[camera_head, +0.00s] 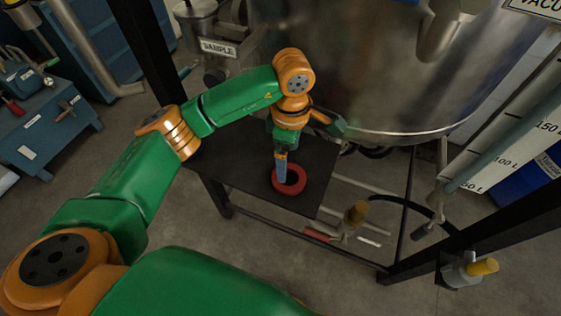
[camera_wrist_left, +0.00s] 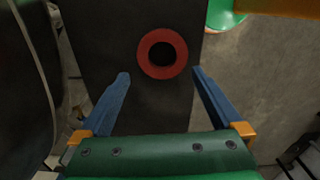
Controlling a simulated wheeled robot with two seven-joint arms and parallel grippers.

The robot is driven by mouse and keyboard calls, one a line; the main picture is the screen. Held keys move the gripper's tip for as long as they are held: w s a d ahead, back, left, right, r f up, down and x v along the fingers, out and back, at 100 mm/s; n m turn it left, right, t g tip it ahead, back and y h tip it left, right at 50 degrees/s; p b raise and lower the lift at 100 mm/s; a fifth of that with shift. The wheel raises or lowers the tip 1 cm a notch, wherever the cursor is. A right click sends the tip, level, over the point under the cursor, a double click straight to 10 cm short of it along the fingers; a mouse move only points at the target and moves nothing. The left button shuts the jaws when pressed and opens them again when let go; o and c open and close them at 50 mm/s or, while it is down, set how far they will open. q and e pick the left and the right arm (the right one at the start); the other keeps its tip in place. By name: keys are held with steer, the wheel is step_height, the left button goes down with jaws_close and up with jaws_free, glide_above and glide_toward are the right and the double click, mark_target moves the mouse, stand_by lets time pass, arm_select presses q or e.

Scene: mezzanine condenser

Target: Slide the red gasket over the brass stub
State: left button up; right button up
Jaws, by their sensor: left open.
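The red gasket (camera_head: 298,187) is a flat ring lying on a dark shelf (camera_head: 237,172). In the left wrist view the gasket (camera_wrist_left: 145,56) shows near the top centre, its dark hole clear. My left gripper (camera_head: 281,166) points down over the gasket; its blue fingers overlap the ring's far side in the head view. In the left wrist view the left gripper (camera_wrist_left: 162,74) is open and empty, its fingertips either side of and just below the ring. A short brass-coloured stub (camera_head: 357,212) stands on pipework right of the shelf. My right gripper is not in view.
A large steel tank (camera_head: 370,70) rises behind the shelf. Dark frame posts (camera_head: 146,45) stand around it. A red-handled part (camera_head: 318,235) lies beside the brass-coloured stub. A yellow-capped valve (camera_head: 482,267) is at the lower right. The shelf around the gasket is clear.

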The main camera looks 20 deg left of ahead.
mark_target(289, 180)
arm_select(q)
steer(key=f, duration=0.2)
steer(key=f+p, duration=0.1)
steer(key=f, duration=0.1)
steer(key=f+p, duration=0.1)
steer(key=shift+s+d+f, duration=0.3)
steer(key=shift+f, duration=0.1)
steer(key=shift+w+f, duration=0.1)
steer(key=shift+f, duration=0.25)
steer(key=c, duration=1)
steer(key=shift+r, duration=0.1)
